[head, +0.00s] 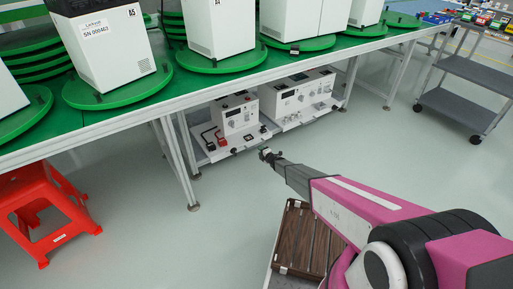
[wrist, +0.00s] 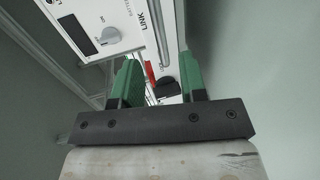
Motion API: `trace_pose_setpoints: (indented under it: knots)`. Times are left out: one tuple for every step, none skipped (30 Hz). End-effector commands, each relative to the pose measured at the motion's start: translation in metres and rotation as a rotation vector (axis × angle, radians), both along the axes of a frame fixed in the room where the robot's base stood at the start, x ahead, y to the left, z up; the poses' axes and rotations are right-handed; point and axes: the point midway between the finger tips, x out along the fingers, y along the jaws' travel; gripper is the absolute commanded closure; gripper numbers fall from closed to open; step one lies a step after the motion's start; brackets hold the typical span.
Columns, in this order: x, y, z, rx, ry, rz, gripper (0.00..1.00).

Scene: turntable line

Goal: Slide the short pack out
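The short pack (head: 236,115) is a small white unit on a low shelf under the green-topped table, left of a longer white pack (head: 299,96). My gripper (head: 268,153) is in front of the shelf, to the lower right of the short pack and apart from it in the head view. In the wrist view, its two green fingers (wrist: 157,78) stand wide apart with nothing held between them. A white unit with a knob and dark display (wrist: 100,27) is beyond them at upper left; I cannot tell which pack it is.
Red and black parts (head: 216,140) lie at the short pack's front. Table legs (head: 177,165) stand left of the shelf. A red stool (head: 45,212) is at left, a brown slatted surface (head: 300,245) below my arm, a grey cart (head: 468,75) at right. Floor before the shelf is clear.

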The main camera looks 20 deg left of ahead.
Motion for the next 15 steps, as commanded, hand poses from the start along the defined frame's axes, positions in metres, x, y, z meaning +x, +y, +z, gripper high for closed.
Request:
trace_pose_setpoints:
  knots:
    - [0.008, 0.008, -0.004, 0.0, 0.0, 0.0, 0.61]
    - [0.011, 0.012, -0.005, 0.0, 0.0, 0.0, 0.61]
    - [0.016, 0.018, -0.007, 0.001, 0.001, 0.0, 0.61]
    - [0.02, 0.022, -0.008, 0.0, 0.001, 0.0, 0.61]
    - [0.023, 0.026, -0.009, 0.0, 0.001, -0.001, 0.61]
    - [0.028, 0.031, -0.011, 0.0, 0.001, -0.001, 0.61]
    - [0.032, 0.035, -0.012, 0.0, 0.001, -0.001, 0.61]
    - [0.035, 0.038, -0.012, 0.0, 0.001, -0.001, 0.61]
    - [0.039, 0.043, -0.013, 0.001, 0.001, -0.001, 0.61]
    - [0.042, 0.046, -0.014, 0.001, 0.001, -0.001, 0.61]
    - [0.044, 0.049, -0.015, 0.001, 0.001, -0.001, 0.61]
    - [0.046, 0.052, -0.015, 0.001, 0.001, -0.001, 0.61]
    - [0.047, 0.054, -0.015, 0.001, 0.001, -0.001, 0.61]
    - [0.048, 0.055, -0.016, 0.0, 0.001, -0.001, 0.61]
    - [0.049, 0.056, -0.016, 0.0, 0.001, -0.001, 0.61]
